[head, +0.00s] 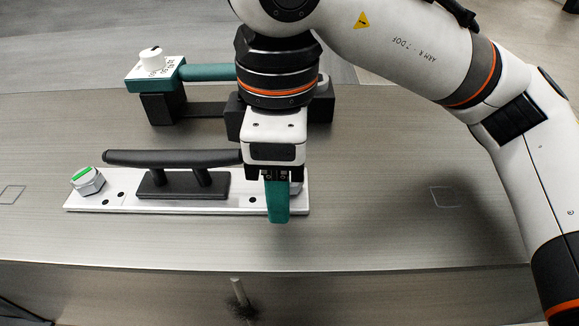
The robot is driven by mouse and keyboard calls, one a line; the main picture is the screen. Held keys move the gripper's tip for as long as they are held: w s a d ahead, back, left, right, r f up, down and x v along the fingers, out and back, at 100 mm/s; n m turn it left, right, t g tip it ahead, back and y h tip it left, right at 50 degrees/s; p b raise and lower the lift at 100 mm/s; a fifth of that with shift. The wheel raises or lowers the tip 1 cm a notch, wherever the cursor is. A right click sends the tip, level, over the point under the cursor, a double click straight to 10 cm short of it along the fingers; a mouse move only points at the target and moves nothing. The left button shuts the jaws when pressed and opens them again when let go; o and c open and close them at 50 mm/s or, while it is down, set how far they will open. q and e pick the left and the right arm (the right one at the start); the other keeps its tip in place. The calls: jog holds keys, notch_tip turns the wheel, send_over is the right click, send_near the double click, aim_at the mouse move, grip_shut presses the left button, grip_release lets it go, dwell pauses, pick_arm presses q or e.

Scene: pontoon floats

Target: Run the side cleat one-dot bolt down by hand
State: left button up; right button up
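A black cleat (183,183) stands on a white plate (150,208) on the table. At the plate's left end is a grey hex bolt (88,181) with a green mark on top, near two black dots. A single black dot (252,200) shows near the right end. A grey bolt (297,188) there is mostly hidden behind my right gripper (278,205). This gripper points down over that end, its teal finger in front of the bolt. The far finger is hidden, so I cannot tell whether it grips the bolt. My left gripper is out of view.
Behind the cleat, a teal bar tool (208,72) with a white knob (152,58) at its left end rests on a black stand (160,108). A square outline (446,197) marks the clear table at right. The table's front edge (380,270) is near.

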jog(key=shift+s+a+n, duration=0.2)
jog(key=shift+a+n, duration=0.1)
jog(key=shift+n, duration=0.1)
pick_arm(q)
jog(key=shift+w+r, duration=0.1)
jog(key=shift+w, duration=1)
pick_arm(e)
jog(key=shift+w+d, duration=0.1)
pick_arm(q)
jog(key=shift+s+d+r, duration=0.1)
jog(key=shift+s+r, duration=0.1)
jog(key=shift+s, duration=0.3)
pick_arm(e)
jog(key=shift+w+d+r, duration=0.2)
jog(key=shift+w+d, duration=0.05)
jog(key=shift+d, duration=0.15)
jog(key=shift+w+d+r, duration=0.2)
jog(key=shift+d, duration=0.2)
